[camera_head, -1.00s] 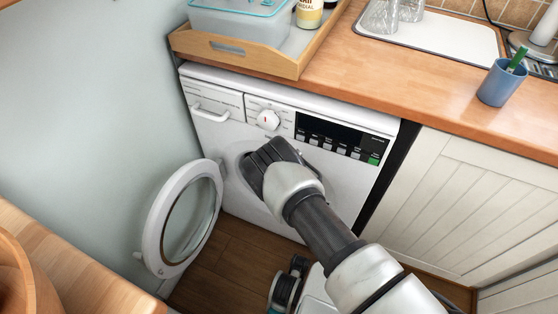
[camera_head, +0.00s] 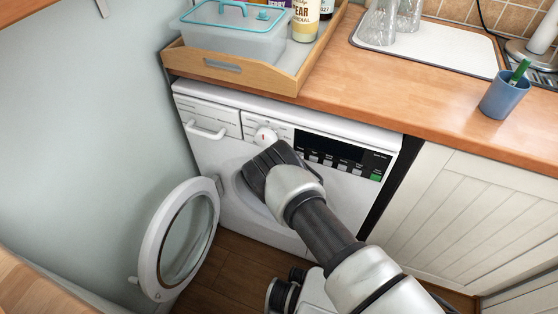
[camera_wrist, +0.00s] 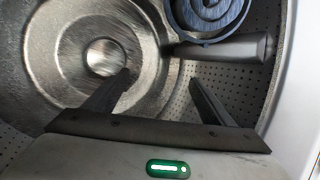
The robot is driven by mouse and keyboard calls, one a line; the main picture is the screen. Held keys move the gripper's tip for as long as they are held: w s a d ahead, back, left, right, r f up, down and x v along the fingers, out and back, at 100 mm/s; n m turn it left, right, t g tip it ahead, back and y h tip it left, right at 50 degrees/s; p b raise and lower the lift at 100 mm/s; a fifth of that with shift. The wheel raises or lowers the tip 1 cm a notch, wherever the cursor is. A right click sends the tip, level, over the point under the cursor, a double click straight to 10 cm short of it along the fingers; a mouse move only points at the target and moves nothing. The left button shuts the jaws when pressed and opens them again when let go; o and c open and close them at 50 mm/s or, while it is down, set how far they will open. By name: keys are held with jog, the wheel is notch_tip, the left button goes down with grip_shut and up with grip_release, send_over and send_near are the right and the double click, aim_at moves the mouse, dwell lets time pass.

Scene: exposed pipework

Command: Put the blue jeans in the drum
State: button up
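The washing machine (camera_head: 230,215) has its round door (camera_head: 178,240) swung wide open to the left. My gripper reaches into the drum opening, and its fingertips are hidden in the head view. In the wrist view my gripper (camera_wrist: 160,80) has its two fingers apart with nothing between them. The metal drum (camera_wrist: 65,85) fills most of that view. The blue jeans (camera_wrist: 212,14), rolled into a spiral, are inside the drum at the top right of the wrist view, apart from the fingers, beside a drum paddle (camera_wrist: 230,50). The top of the roll is cut off by the frame.
A wooden counter (camera_head: 430,95) runs above the machine. It bears a wooden tray (camera_head: 230,70) with a lidded box, a blue cup (camera_head: 503,95) and glasses on a white drainer. A pale cabinet (camera_head: 470,210) stands at the right, a wall at the left.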

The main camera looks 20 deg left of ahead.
jog(key=shift+s+f, duration=0.1)
jog(key=p+v, duration=0.1)
jog(key=v, duration=0.2)
jog(key=shift+r+p, duration=0.25)
jog(key=shift+p, duration=0.05)
jog(key=s+d+p, duration=0.2)
jog(key=s+d, duration=0.3)
jog(key=s, duration=0.5)
jog(key=shift+s+f, duration=0.15)
jog(key=shift+s, duration=0.25)
dwell(0.6)
